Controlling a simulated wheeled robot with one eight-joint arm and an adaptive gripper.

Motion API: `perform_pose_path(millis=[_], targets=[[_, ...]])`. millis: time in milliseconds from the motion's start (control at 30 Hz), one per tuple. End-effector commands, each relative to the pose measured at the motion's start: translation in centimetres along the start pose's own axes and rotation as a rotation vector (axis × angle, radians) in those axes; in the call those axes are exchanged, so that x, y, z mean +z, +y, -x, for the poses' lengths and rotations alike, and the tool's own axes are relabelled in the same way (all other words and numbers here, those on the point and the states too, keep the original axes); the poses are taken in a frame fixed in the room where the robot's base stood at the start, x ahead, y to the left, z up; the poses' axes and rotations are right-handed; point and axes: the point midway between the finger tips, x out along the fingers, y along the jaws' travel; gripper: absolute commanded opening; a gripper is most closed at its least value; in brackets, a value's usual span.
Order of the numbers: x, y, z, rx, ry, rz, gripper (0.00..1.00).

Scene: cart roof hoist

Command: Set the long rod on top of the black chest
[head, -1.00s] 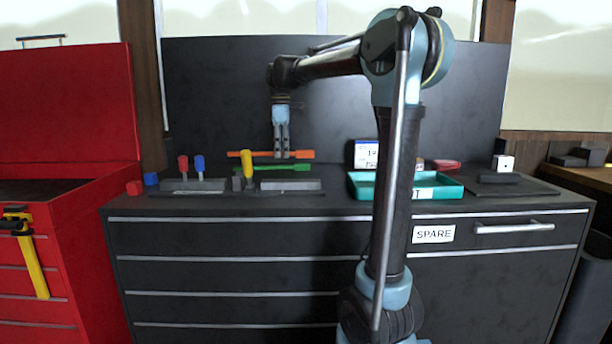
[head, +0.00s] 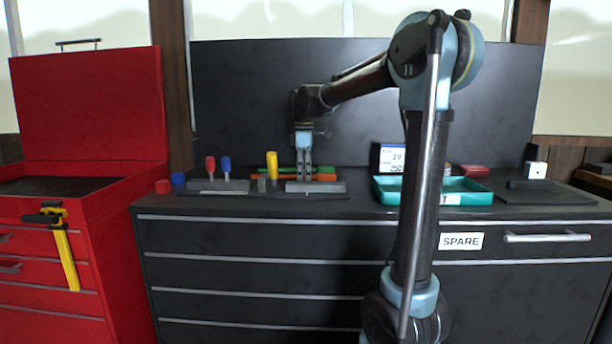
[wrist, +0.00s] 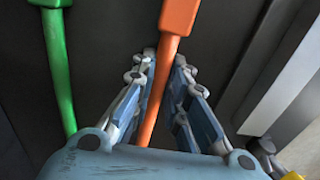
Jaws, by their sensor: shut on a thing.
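The black chest (head: 250,237) is a wide dark cabinet with several drawers. The long rod appears to be the orange one (head: 326,177), which lies level just above or on the chest top, behind a grey block; contact with the top cannot be told. My gripper (head: 304,174) points down and is shut on the orange rod. In the wrist view the orange rod (wrist: 169,70) runs between the fingers of my gripper (wrist: 165,62). A green rod (head: 287,169) lies right behind it on the chest, and to the left of it in the wrist view (wrist: 58,70).
A red-handled (head: 210,164), a blue-handled and a yellow-handled tool (head: 272,165) stand at the left. A teal tray (head: 470,198) and a small sign (head: 391,157) sit at the right. A red chest (head: 110,232) with a yellow clamp stands left. A dark panel rises behind.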

Motion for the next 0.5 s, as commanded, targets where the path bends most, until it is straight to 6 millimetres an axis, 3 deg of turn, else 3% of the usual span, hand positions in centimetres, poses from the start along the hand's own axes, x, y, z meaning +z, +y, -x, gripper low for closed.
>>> perform_pose_path(millis=[33, 100, 133, 500], targets=[[0.0, 0.01, -0.11, 0.0, 0.0, 0.0, 0.16], [0.01, 0.01, -0.08, 0.0, 0.0, 0.0, 0.32], [0.01, 0.02, -0.08, 0.0, 0.0, 0.0, 0.34], [0.11, 0.05, 0.18, 0.0, 0.0, -0.002, 0.34]])
